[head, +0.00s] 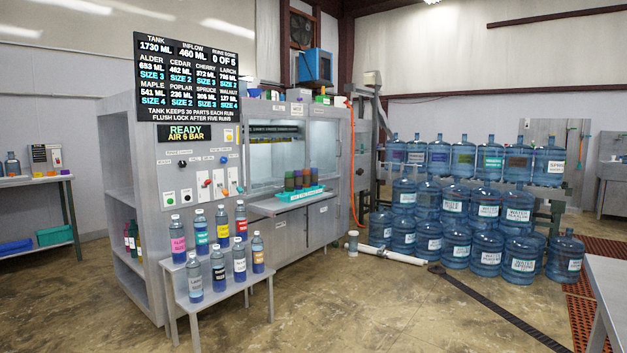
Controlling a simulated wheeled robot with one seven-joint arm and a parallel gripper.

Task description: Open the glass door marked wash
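A grey metal cabinet has two glass-fronted bays side by side. The left glass front (273,157) shows a lit interior with a dark lettered strip along its top. Small white labels (297,109) sit above the glass, too small to read surely, so I cannot tell which door is marked wash. No handle shows clearly. My gripper is not in view.
A shelf with a teal tray (300,194) of small bottles juts out below the glass. A low bench (222,297) with several labelled bottles stands in front of the control panel (200,180). Stacked water jugs (455,204) and a white pipe (388,254) lie right.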

